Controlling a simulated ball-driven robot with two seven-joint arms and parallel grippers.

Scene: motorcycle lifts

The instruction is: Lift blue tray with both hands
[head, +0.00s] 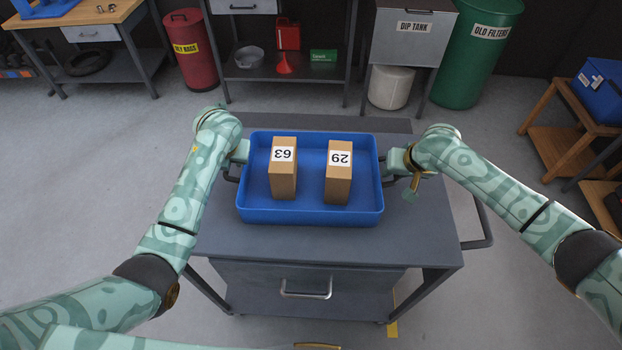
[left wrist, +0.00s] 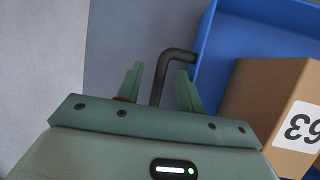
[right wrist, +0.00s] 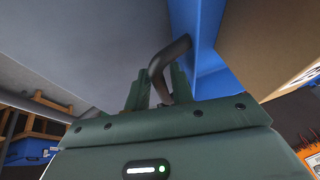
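The blue tray (head: 310,216) rests on the grey cart top and holds two brown boxes, one marked 63 (head: 283,184) and one marked 29 (head: 338,187). It has a dark bent handle on each side. My left gripper (head: 238,160) is at the tray's left handle; in the left wrist view the handle (left wrist: 160,82) stands between the open fingers (left wrist: 158,88), with gaps beside it. My right gripper (head: 398,166) is at the right side; in the right wrist view its fingers (right wrist: 160,90) close in on the right handle (right wrist: 158,72), with no clear gap.
The grey cart (head: 310,244) has a drawer below and a push bar (head: 485,225) at the right. Behind it stand a red bin (head: 190,50), a shelf bench (head: 290,72), a dip tank (head: 411,40) and a green barrel (head: 476,55). The cart top before the tray is bare.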

